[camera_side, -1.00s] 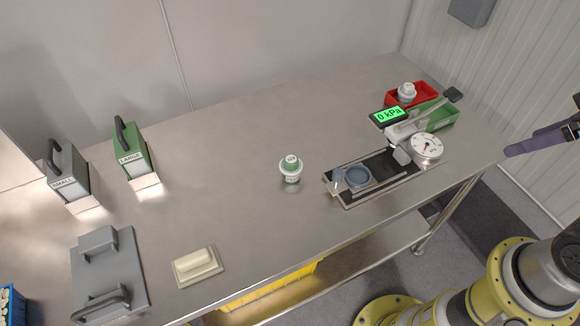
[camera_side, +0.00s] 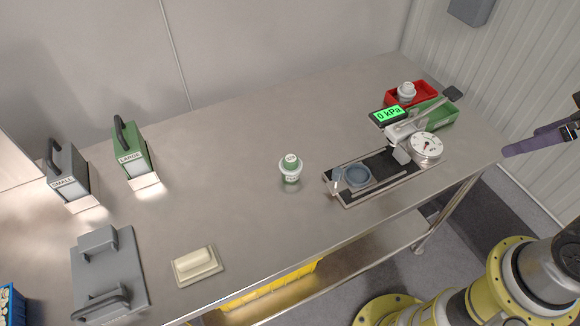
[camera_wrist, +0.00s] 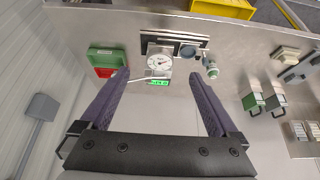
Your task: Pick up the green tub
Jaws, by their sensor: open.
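My gripper (camera_side: 511,150) is at the right edge of the side view, beyond the bench end and well away from the tub. In the wrist view its two purple fingers (camera_wrist: 158,76) are spread wide with nothing between them.
LARGE (camera_side: 131,155) and SMALL (camera_side: 69,174) boxes stand left.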

